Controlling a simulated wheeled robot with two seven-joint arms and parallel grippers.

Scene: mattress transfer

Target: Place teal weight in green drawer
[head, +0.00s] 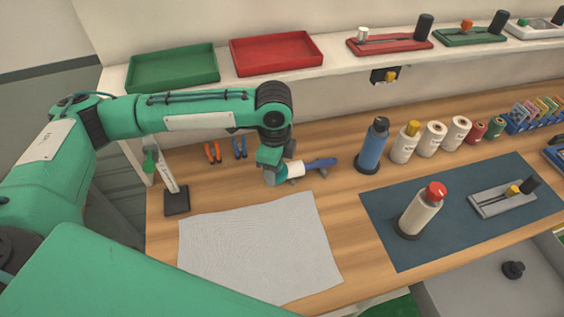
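My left gripper (284,168) is low over the workbench, beside a tool with a white body and a blue handle (321,163). The gripper's fingers are partly hidden, and I cannot tell whether they touch the tool. No teal weight can be made out. A green surface (400,306) shows below the bench's front edge at the bottom; it may be part of a green drawer, mostly cut off. A green tray (172,68) is on the shelf at the back left. My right gripper is not in view.
The wooden bench (335,215) holds a grey cloth (255,245) and a dark blue mat (425,240) with a red-capped bottle (420,210). A blue bottle (372,145) and several spools stand behind. An open grey drawer (470,295) at lower right holds a black knobbed object (513,269).

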